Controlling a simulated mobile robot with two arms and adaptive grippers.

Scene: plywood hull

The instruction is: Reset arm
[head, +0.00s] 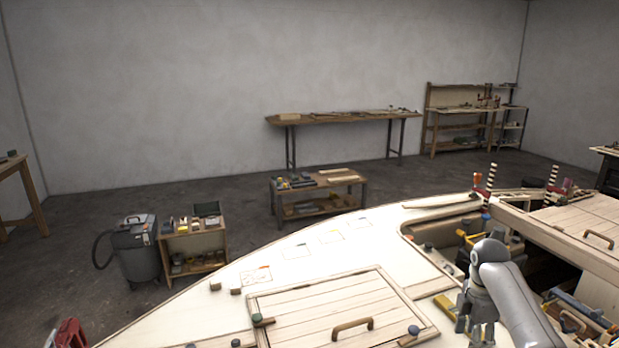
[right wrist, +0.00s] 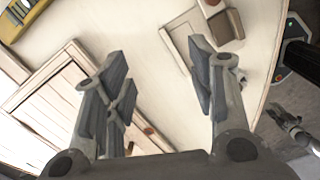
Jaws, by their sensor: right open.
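My right gripper (head: 474,330) hangs over the hull deck (head: 345,245) in the head view, at the lower right, beside the hatch panel. In the right wrist view its fingers (right wrist: 162,85) are spread wide with nothing between them, and pale deck shows behind. A small grey jaw-like part (right wrist: 292,128) at the right edge of that view may be my left gripper; its opening is unclear. My left arm does not show in the head view.
A wooden hatch panel with a handle (head: 352,325) lies left of my right gripper. An open compartment (head: 455,235) with tools lies behind and right. A vacuum (head: 136,255), a small cart (head: 192,242) and a low bench (head: 318,190) stand beyond the hull.

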